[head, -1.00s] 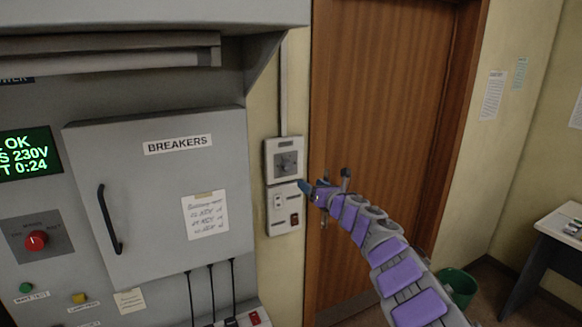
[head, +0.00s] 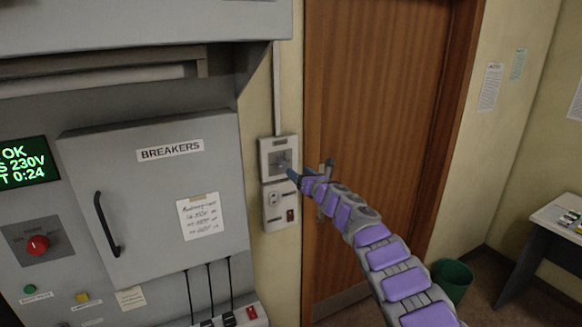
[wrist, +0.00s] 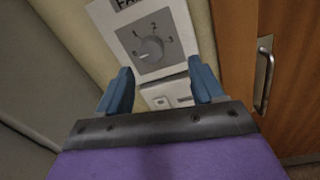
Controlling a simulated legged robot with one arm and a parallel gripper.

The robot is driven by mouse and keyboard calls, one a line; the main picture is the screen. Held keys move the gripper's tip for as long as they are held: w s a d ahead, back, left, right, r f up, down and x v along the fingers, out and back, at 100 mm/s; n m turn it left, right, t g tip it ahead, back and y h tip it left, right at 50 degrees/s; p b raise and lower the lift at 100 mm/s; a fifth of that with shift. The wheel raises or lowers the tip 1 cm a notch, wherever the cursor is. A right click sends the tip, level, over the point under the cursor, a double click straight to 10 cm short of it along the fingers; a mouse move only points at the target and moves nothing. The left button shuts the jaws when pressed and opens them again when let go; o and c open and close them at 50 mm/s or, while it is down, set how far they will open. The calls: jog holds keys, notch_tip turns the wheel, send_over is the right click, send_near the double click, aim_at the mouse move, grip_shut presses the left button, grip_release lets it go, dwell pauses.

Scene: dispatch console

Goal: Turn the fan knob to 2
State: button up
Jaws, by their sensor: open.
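The fan knob (wrist: 151,49) is a round grey dial on a dark square plate marked 1, 2 and 3, under a partly cut-off label. Its exact setting is hard to read. Its white wall panel (head: 267,147) shows in the head view, right of the breaker cabinet, with the knob small there. My gripper (head: 293,175) is just below and right of the knob in the head view. In the wrist view my gripper (wrist: 161,85) is open and empty, with its blue fingers apart and the knob beyond and between them. I see no contact with the knob.
A white switch box (head: 280,206) with a red switch sits directly below the fan panel. The grey breaker cabinet (head: 150,230) stands to the left. A wooden door (head: 380,90) with a metal handle (wrist: 263,75) is close on the right.

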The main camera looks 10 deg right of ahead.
aim_at(282, 166)
jog(key=w+a, duration=0.1)
jog(key=a, duration=0.1)
jog(key=w+a+p, duration=0.1)
jog(key=a, duration=0.1)
jog(key=shift+w+r, duration=0.1)
jog(key=shift+w, duration=0.1)
jog(key=shift+w+a, duration=0.2)
jog(key=shift+w+p, duration=0.3)
jog(key=shift+p, duration=0.1)
jog(key=shift+w+d+r+p, duration=0.15)
jog(key=shift+w+d+p, duration=0.7)
jog(key=shift+w, duration=0.1)
jog(key=shift+w+a+f+p, duration=0.25)
jog(key=shift+w+a+p, duration=0.05)
jog(key=shift+a, duration=0.05)
jog(key=shift+w+a+f, duration=0.15)
jog(key=shift+a, duration=0.7)
